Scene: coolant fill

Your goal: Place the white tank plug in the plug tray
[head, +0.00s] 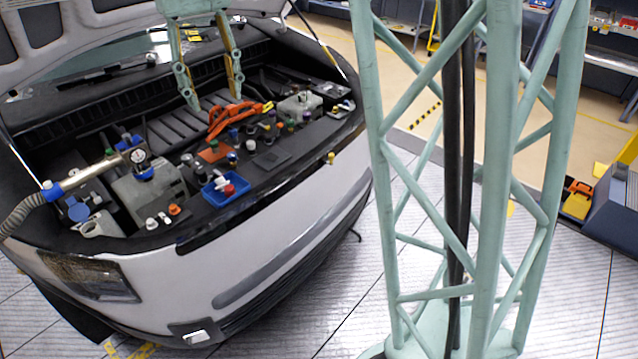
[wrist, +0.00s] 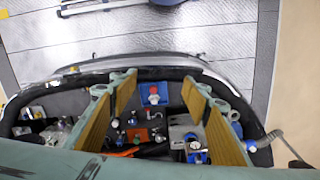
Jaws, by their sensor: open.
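The small blue plug tray (head: 212,199) lies near the front edge of the engine bay. A white plug-like piece (head: 220,183) and a red-topped piece (head: 229,190) are in it; whether the white one is the tank plug I cannot tell. Both also show in the wrist view, the white piece (wrist: 154,99) beyond my fingertips. Other small white caps (head: 152,223) sit at the bay's front left. My gripper (head: 212,96) is open and empty above the rear of the bay, behind the tray. Its fingers (wrist: 158,82) frame the tray in the wrist view.
An orange tool-like part (head: 228,118) lies below my gripper. Several coloured caps and knobs (head: 270,127) crowd the bay's middle. The raised hood (head: 75,40) is at the upper left.

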